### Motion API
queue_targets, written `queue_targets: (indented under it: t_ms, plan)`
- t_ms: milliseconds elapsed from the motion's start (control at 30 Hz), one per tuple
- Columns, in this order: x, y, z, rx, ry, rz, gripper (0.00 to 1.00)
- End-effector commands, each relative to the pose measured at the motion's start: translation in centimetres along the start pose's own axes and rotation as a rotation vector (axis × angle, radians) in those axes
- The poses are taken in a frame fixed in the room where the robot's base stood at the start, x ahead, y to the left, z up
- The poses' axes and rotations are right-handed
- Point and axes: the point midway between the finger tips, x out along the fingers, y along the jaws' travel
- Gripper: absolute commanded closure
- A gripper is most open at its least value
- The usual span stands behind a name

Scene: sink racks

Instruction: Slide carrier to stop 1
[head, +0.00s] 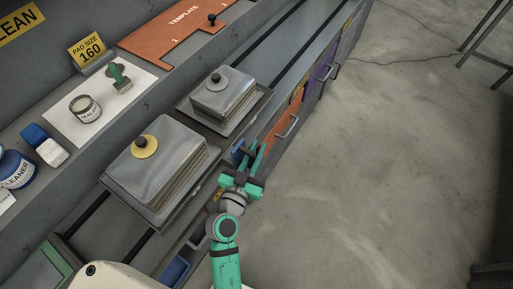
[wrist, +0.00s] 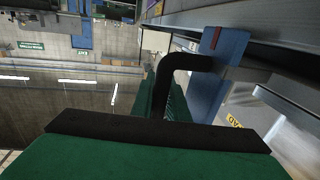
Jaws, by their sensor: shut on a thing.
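My gripper (head: 251,157) is at the counter's front edge, beside the far tray. In the wrist view its green fingers are shut on a black bent handle (wrist: 180,62). The handle joins a blue bracket (wrist: 224,55) under a grey edge; the blue bracket also shows in the head view (head: 238,151). Two grey trays sit on dark rails: the near tray (head: 152,223) bears a grey stack with a yellow disc and black knob, the far tray (head: 228,131) a grey stack with a black knob. I cannot tell which tray the handle belongs to.
An orange template board (head: 150,42) marked 1 and 2 lies at the back. A sealant tin (head: 85,109), green brush (head: 119,77) and cleaner tub (head: 14,170) stand left. Rails (head: 287,47) beyond the far tray are clear. Drawer handles (head: 289,127) jut from the front.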

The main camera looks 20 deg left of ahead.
Motion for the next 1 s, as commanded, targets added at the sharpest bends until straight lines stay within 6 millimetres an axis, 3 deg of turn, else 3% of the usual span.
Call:
queue_targets:
  t_ms: [67,100,133,567,1000]
  plan:
    - [0.0,0.0,0.1,-0.001,-0.001,0.001,1.00]
    - [0.0,0.0,0.1,-0.001,-0.001,0.001,0.84]
    - [0.0,0.0,0.1,-0.001,-0.001,0.001,0.78]
    - [-0.7,0.0,0.1,-0.001,-0.002,0.000,0.78]
    - [-7.6,0.0,0.2,-0.002,-0.004,-0.001,0.78]
